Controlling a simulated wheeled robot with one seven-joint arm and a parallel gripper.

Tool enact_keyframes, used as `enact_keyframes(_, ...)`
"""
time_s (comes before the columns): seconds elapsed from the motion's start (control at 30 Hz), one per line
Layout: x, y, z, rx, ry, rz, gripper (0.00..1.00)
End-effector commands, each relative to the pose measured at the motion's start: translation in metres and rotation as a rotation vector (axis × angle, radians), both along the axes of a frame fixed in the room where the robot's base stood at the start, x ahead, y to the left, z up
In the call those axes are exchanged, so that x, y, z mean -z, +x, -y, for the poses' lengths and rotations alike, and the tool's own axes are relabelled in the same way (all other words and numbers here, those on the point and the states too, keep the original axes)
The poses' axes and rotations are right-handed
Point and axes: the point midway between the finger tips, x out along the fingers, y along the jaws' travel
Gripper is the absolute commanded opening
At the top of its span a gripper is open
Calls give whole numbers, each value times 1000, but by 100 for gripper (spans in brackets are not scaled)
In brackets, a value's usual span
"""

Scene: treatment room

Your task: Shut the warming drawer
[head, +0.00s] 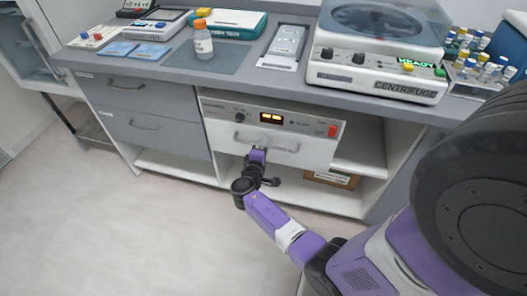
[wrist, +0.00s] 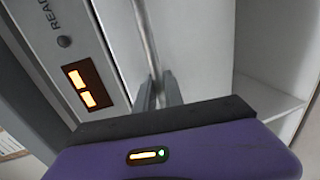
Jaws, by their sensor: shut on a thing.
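The warming drawer (head: 310,152) has a white front with a horizontal bar handle (head: 285,149). It sits under the counter, below a control panel (head: 220,107) with a lit orange display. I cannot tell for sure whether its front stands out from the cabinet. My gripper (head: 258,152) is at the middle of the handle, shut on it. In the wrist view the bar handle (wrist: 146,35) runs down between my two fingertips (wrist: 158,92), and the drawer front (wrist: 195,45) lies just behind them.
Grey drawers (head: 150,110) are at left and an open shelf (head: 358,160) with a cardboard box (head: 332,179) is at right. The counter above holds a centrifuge (head: 380,60), a bottle (head: 203,42) and tube racks (head: 480,75). The floor (head: 110,220) in front is clear.

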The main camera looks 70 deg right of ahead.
Motion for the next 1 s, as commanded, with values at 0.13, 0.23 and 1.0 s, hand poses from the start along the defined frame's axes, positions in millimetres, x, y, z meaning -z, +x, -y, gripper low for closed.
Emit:
enact_keyframes(0.13,-1,0,2,1,1,2,15)
enact_keyframes(0.23,-1,0,2,1,0,2,34)
enact_keyframes(1.0,-13,-5,-64,-2,1,1,34)
